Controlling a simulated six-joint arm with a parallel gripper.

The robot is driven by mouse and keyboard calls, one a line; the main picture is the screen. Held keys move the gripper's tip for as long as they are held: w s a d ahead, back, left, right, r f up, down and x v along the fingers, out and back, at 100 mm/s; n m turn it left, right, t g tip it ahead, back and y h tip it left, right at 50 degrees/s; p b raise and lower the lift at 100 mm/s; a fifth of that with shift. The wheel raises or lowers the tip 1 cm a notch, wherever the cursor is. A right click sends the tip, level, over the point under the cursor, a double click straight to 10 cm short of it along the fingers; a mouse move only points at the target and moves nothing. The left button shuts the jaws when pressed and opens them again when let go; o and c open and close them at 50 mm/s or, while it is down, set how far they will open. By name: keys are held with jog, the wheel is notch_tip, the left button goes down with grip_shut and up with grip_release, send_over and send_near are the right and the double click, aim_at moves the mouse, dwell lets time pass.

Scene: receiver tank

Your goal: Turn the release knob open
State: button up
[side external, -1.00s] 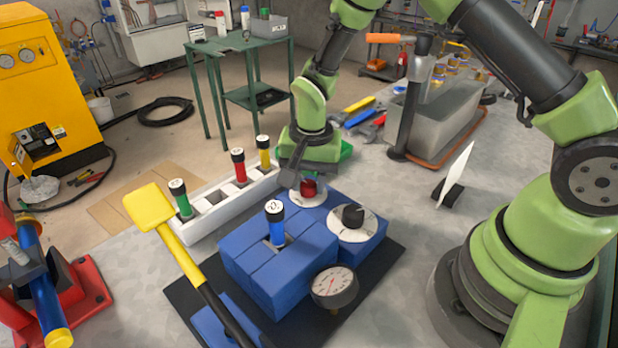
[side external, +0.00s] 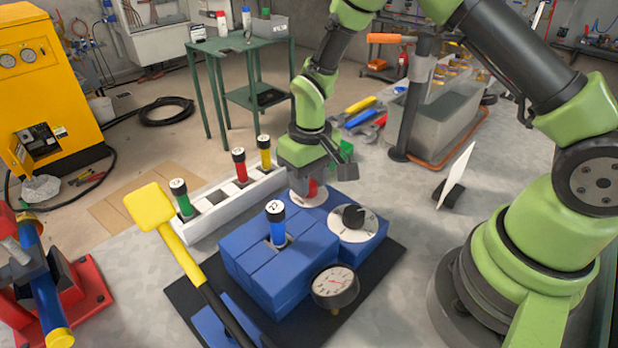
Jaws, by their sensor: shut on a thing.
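A blue block assembly (side external: 270,270) sits on a black mat on the grey table. At its back corner is a red knob (side external: 312,188) on a white round plate (side external: 296,198). A black knob (side external: 353,215) on a white dial (side external: 350,236) stands at the block's right corner, apart from my gripper. Which knob is labelled as the release cannot be read.
A blue canister (side external: 277,228) stands upright in the block. A dial gauge (side external: 335,287) is at the front. A white rack (side external: 225,203) with green, red and yellow canisters stands left. A yellow-headed tool (side external: 165,220) leans at the left. A white panel (side external: 456,170) stands right.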

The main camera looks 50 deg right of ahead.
jog(key=n, duration=0.3)
jog(key=shift+n, duration=0.3)
jog(key=shift+a+n, duration=0.1)
jog(key=shift+n, duration=1.8)
jog(key=o, duration=0.9)
jog(key=shift+o, duration=0.2)
jog(key=shift+r, duration=0.1)
notch_tip(320, 180, up, 10)
jog(key=shift+w, duration=0.1)
